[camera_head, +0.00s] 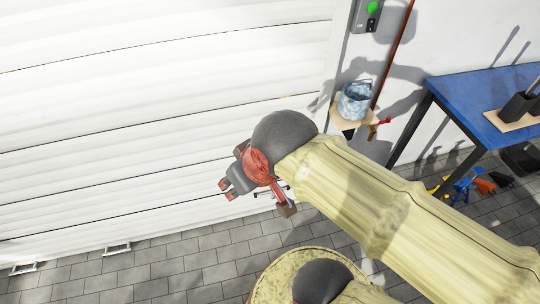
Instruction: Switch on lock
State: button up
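My gripper (227,189) is in front of the white slatted roller door (150,90), pointing left. Its two reddish tips are small in view, and I cannot tell how far apart they are. Nothing is clearly seen held in it. A thin metal fitting (262,193) shows just right of the tips, partly hidden by my gripper. I cannot tell whether it is a lock on the door. Two small metal fittings sit at the door's bottom edge, one at left (24,268) and one further right (117,248). A grey box with a green button (372,8) is on the wall at the top.
A small wooden shelf (344,125) holds a blue-white patterned pot (355,101) right of the door. A blue table (475,92) with dark items stands at right, with coloured objects (470,186) below. The grey paved floor (180,265) is clear at lower left.

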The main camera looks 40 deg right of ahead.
aim_at(370, 22)
jog(key=z, duration=1.2)
